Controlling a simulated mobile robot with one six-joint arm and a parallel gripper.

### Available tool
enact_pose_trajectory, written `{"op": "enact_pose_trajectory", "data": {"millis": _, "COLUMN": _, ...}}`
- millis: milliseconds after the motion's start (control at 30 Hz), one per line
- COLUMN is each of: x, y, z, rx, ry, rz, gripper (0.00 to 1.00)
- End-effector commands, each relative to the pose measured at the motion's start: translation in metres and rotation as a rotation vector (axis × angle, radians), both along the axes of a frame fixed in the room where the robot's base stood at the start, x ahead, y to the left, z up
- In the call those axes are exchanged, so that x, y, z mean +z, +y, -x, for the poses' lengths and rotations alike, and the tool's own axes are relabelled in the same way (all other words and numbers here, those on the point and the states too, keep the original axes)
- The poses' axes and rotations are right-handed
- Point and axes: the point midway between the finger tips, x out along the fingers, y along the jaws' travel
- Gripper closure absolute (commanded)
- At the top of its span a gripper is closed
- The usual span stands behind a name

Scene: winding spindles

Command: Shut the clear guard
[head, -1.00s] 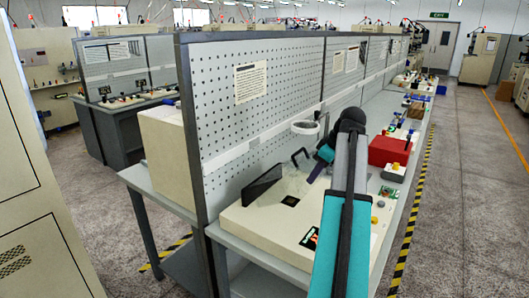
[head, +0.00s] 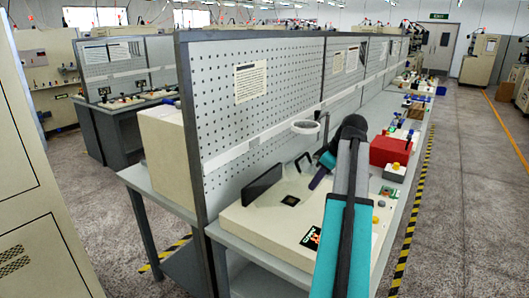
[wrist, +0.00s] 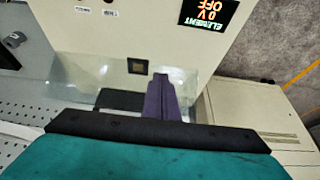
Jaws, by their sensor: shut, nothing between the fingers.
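The clear guard (wrist: 92,70) shows in the wrist view as a pale see-through sheet over the cream machine (head: 262,222). In the head view the guard (head: 288,187) is faint, between a dark upright panel (head: 262,185) and my gripper. How far it stands open I cannot tell. My gripper (head: 315,184) has its purple fingers together and empty, low over the machine. In the wrist view the shut fingers (wrist: 161,80) point at the guard area beside a small dark square (wrist: 137,66). Whether they touch the guard I cannot tell.
A lit display (head: 311,237) sits on the machine's front. A red box (head: 390,151) and other small items stand farther along the bench. A pegboard wall (head: 225,120) closes off the left side.

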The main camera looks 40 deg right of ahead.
Motion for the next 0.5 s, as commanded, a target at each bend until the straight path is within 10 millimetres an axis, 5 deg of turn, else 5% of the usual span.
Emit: {"op": "enact_pose_trajectory", "data": {"millis": 500, "x": -0.0066, "y": 0.0020, "z": -0.0057, "rx": 0.007, "ry": -0.016, "rz": -0.002, "gripper": 1.00}}
